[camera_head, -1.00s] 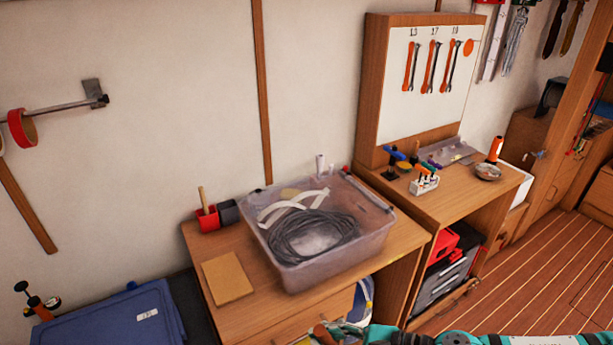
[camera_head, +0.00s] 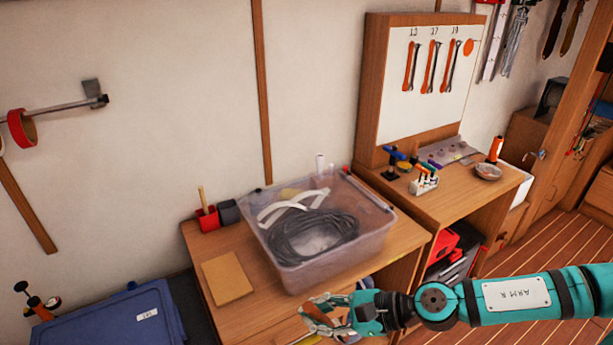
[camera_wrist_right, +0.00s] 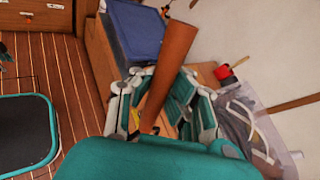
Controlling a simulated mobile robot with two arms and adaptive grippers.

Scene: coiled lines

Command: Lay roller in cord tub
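The cord tub (camera_head: 335,262) is a clear plastic box on the wooden bench, with a coil of dark cord (camera_head: 310,238) and white strips inside. It also shows in the right wrist view (camera_wrist_right: 250,125), at the right. My right gripper (camera_head: 328,314) is in front of the bench, below and in front of the tub. It is shut on a brown cylinder, the roller (camera_wrist_right: 173,70), which sticks out beyond the fingers in the right wrist view. In the head view the roller is small and partly hidden by the fingers. My left gripper is out of view.
A tan board (camera_head: 227,278) lies left of the tub, with red and dark cups (camera_head: 207,219) behind it. A blue lidded box (camera_head: 110,320) stands lower left. A higher bench on the right carries small tools (camera_head: 424,181) and a tool panel (camera_head: 425,85).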

